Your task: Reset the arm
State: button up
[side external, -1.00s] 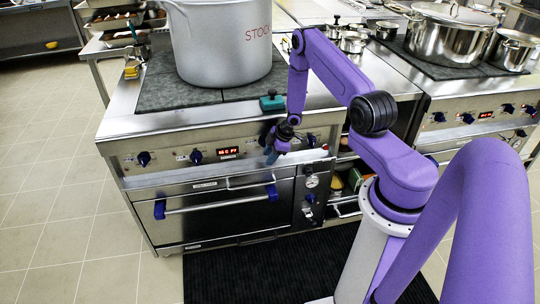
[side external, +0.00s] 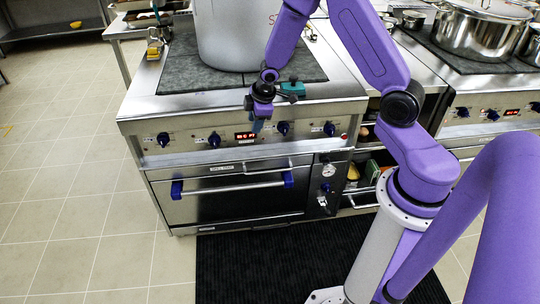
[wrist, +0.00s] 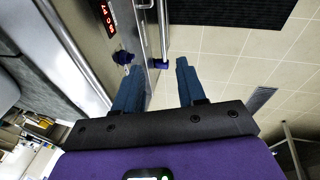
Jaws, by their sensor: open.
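My gripper (side external: 258,122) is in front of the stove's control panel in the side view, with its fingers pointing down. In the wrist view my gripper (wrist: 158,82) shows two blue fingers spread apart with nothing between them. The fingers look clear of the stove front (side external: 180,140). My purple arm bends up and over from its base on the right.
A large grey stockpot (side external: 232,40) stands on the stove's dark cooktop (side external: 180,72). A small teal object (side external: 293,90) lies by the cooktop's front edge. The oven door (side external: 235,190) is closed, with a handle sticking out. A black mat (side external: 280,265) covers the floor.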

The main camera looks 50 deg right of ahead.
jog(key=s+a+r+g, duration=0.1)
jog(key=s+a+r, duration=1.15)
jog(key=s, duration=0.25)
jog(key=s+r+n+g, duration=0.1)
jog(key=s+r, duration=0.1)
jog(key=s, duration=0.7)
jog(key=s+r+n+g+y, duration=0.1)
jog(key=s+r, duration=0.1)
jog(key=s, duration=0.6)
jog(key=shift+s+a, duration=0.2)
jog(key=shift+s, duration=0.15)
jog(key=shift+r, duration=0.1)
